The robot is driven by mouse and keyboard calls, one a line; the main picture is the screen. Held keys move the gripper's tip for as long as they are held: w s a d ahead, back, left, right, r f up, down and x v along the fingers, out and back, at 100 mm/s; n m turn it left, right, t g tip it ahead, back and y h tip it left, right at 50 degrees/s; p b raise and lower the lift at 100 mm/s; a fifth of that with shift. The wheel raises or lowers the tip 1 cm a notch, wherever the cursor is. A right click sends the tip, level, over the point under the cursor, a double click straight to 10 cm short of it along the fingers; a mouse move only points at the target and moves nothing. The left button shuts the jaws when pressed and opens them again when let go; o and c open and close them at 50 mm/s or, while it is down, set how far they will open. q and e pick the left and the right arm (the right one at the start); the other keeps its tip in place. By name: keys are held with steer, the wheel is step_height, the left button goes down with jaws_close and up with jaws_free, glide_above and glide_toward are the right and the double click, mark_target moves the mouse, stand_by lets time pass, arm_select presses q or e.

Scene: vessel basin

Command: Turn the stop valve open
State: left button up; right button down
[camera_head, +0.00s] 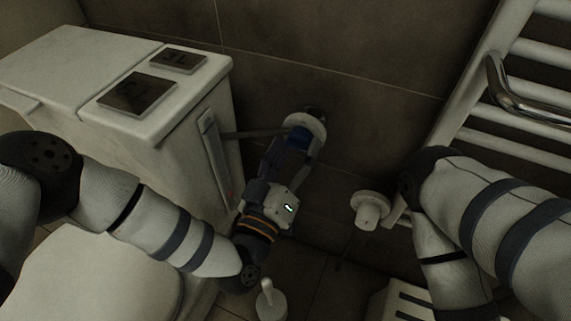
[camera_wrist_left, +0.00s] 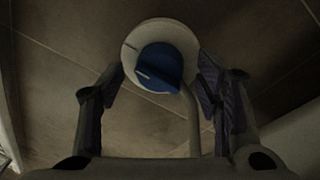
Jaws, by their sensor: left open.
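The stop valve has a blue knob (camera_wrist_left: 160,68) with a pale mark, in front of a round white wall flange (camera_wrist_left: 135,45). In the head view, the blue knob (camera_head: 298,137) and flange (camera_head: 306,124) sit low on the dark tiled wall, right of the toilet cistern. My left gripper (camera_wrist_left: 160,78) is open, with one finger on each side of the knob in the wrist view; it also shows in the head view (camera_head: 292,150). Whether either finger touches the knob cannot be told. My right arm is at the right; its gripper is out of view.
A white wall fitting (camera_head: 369,210), a towel radiator (camera_head: 470,90) and a toilet brush (camera_head: 268,300) are nearby.

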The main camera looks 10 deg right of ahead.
arm_select(q)
steer(key=v, duration=0.9)
steer(key=shift+s+a, duration=0.1)
